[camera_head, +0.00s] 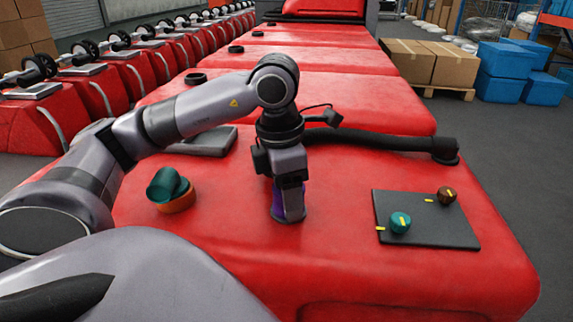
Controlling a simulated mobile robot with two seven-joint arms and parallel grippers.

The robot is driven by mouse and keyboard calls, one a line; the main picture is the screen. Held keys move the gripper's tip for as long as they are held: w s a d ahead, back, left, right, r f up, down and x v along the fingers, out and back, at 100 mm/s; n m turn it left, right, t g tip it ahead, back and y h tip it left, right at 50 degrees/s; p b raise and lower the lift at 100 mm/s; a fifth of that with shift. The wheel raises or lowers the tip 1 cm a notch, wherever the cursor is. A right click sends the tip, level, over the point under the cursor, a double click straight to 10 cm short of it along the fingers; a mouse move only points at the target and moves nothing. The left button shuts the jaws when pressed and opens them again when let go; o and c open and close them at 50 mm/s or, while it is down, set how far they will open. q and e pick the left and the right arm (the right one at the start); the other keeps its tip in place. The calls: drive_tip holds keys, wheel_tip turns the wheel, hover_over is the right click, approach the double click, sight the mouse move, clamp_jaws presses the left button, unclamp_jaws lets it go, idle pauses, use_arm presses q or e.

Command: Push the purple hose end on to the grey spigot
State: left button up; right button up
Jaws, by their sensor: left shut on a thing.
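My left gripper (290,200) points straight down over the red machine top and is shut on the purple hose end (277,206). The purple hose end shows only as a strip beside and between the fingers, low down close to the red surface. The grey spigot cannot be made out; the gripper and hose end cover that spot, so I cannot tell how the two sit together. A black hose (375,141) runs behind the gripper to a black fitting at the right. My right gripper is not in view.
A dark plate (440,232) with a teal knob (400,222) and a brown knob (446,195) lies at the right. A teal cap (166,184) tilts on an orange ring (178,202) at the left. The red surface (335,240) between is clear.

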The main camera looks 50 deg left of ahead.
use_arm(q)
drive_tip(key=shift+s+f, duration=0.15)
drive_tip(key=shift+f, duration=0.3)
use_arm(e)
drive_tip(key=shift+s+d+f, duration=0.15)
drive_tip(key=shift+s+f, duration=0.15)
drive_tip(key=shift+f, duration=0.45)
use_arm(q)
drive_tip(key=o, duration=1.1)
drive_tip(key=shift+o, duration=0.2)
drive_tip(key=shift+r, duration=0.15)
drive_tip(key=shift+o, duration=1.2)
drive_tip(key=shift+w, duration=0.2)
drive_tip(key=shift+r, duration=0.1)
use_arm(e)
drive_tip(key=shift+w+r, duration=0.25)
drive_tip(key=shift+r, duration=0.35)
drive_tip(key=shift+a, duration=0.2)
